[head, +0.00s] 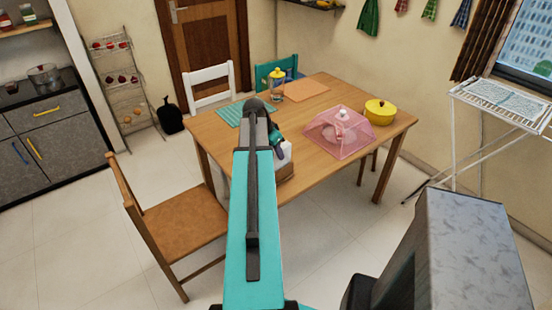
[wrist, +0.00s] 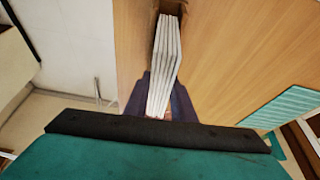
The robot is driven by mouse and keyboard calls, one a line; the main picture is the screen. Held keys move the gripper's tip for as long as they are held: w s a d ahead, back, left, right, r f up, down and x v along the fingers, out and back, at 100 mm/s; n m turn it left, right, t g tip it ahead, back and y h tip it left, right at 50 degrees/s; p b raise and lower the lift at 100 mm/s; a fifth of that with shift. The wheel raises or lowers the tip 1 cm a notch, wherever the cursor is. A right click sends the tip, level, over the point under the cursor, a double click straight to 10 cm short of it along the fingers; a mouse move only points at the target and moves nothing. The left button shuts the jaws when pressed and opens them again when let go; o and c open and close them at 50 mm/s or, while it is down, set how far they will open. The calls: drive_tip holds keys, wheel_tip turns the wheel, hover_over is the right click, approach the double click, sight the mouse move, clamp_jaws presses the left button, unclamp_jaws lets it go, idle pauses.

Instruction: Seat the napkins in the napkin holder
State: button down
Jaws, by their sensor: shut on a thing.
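A stack of white napkins (wrist: 165,62) stands on edge between the two dark fingers of my gripper (wrist: 160,92) in the wrist view. My gripper is shut on the napkins. The far end of the stack reaches into the brown wooden napkin holder (wrist: 176,6), and I cannot tell whether the napkins rest on its bottom. In the head view the white napkins (head: 286,153) show at the near edge of the table, above the brown holder (head: 286,173). My arm hides much of the gripper and part of the holder there.
The wooden table (head: 330,98) also bears a pink mesh food cover (head: 340,132), a yellow pot (head: 380,112), a jar with a yellow lid (head: 277,88), a teal placemat (head: 232,113) and an orange placemat (head: 307,90). A wooden chair (head: 182,228) stands at the left.

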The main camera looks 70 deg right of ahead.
sight(276, 159)
drive_tip(key=shift+f, duration=0.1)
drive_tip(key=shift+f+p, duration=0.55)
drive_tip(key=shift+f, duration=1.2)
drive_tip(key=shift+f, duration=0.2)
drive_tip(key=c, duration=1.5)
unclamp_jaws()
drive_tip(key=shift+r, duration=0.25)
drive_tip(key=shift+b+v, duration=1.3)
drive_tip(key=shift+v, duration=4.65)
drive_tip(key=shift+a, duration=0.1)
